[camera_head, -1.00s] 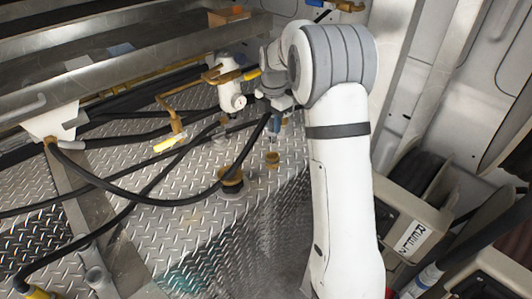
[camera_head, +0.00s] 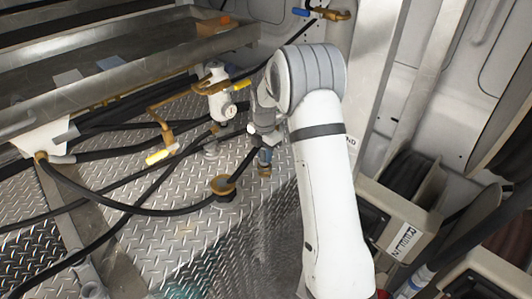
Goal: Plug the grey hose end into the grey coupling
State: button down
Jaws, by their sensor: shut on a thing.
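My gripper (camera_head: 264,138) is shut on the end of a black hose (camera_head: 130,208), above the diamond-plate deck. The grip hides most of the hose end. Directly below the jaws is a short blue-grey fitting (camera_head: 265,156), lined up over a small brass base (camera_head: 264,171) on the deck. I cannot tell whether this fitting is the hose end or the grey coupling, or whether the two touch. The hose curves away to the left from my gripper.
A larger brass floor fitting (camera_head: 223,185) stands just left of the base, with the hose passing close by. A white valve body (camera_head: 221,100) and brass pipe with a yellow handle (camera_head: 160,156) stand behind left. A metal shelf (camera_head: 120,70) fills the upper left; reels (camera_head: 400,190) stand right.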

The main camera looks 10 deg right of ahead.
jog(key=shift+f, duration=0.2)
jog(key=c, duration=1.1)
grip_release()
jog(key=shift+c, duration=0.2)
notch_tip(320, 180, up, 12)
jog(key=shift+r+b, duration=0.15)
jog(key=shift+b, duration=0.5)
jog(key=s+r+m+t, duration=0.1)
jog(key=s+r+m, duration=0.3)
jog(key=s+m, duration=0.3)
jog(key=s+r+m, duration=0.4)
jog(key=s, duration=0.4)
jog(key=s+d+f+m+t, duration=0.1)
jog(key=s+f+m+t, duration=0.1)
jog(key=s+m, duration=1.2)
jog(key=s, duration=0.5)
jog(key=shift+f, duration=0.35)
